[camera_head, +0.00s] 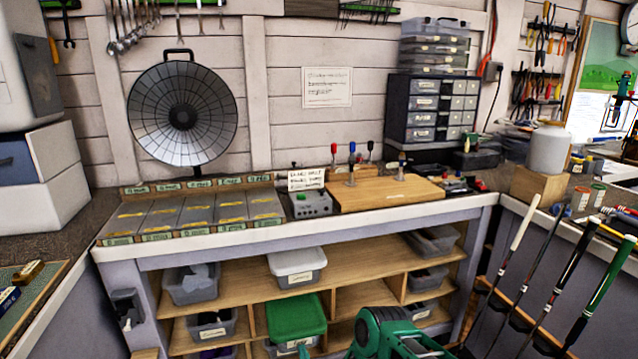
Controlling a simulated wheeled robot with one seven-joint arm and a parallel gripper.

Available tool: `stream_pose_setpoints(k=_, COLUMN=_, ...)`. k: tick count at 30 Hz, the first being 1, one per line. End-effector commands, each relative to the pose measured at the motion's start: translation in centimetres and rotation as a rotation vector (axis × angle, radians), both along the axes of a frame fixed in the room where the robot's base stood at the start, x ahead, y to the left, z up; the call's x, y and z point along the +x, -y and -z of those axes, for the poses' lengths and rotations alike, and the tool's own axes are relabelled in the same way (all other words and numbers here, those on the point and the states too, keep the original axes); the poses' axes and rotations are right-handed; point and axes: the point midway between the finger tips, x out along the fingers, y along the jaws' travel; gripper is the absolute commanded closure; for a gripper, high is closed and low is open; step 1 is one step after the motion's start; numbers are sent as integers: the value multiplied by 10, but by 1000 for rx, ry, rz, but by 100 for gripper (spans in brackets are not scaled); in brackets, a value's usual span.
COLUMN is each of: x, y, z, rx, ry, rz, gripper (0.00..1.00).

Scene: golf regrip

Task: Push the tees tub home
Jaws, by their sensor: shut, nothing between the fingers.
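Several tubs sit on the shelves under the bench; their labels are too small to read, so I cannot tell which is the tees tub. A white-lidded tub (297,265) on the upper shelf sticks out past the shelf's front. A green-lidded tub (297,314) below it also sticks out, with its lower front near the picture's bottom edge. Part of my green and dark arm shows at the bottom, right of the green-lidded tub. My gripper's fingers do not show.
Open grey tubs stand at left (192,284) and right (432,241) on the shelves. The wooden shelf (355,268) has bare room right of the white-lidded tub. Golf clubs (556,285) lean at the right. The bench top (388,194) carries a wooden board and compartment trays.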

Motion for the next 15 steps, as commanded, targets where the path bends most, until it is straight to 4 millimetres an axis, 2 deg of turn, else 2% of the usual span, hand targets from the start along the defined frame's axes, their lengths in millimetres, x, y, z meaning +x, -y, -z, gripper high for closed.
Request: stream_pose_setpoints(k=15, x=4, y=0, z=0, rx=0, ry=1, rz=1, gripper=100)
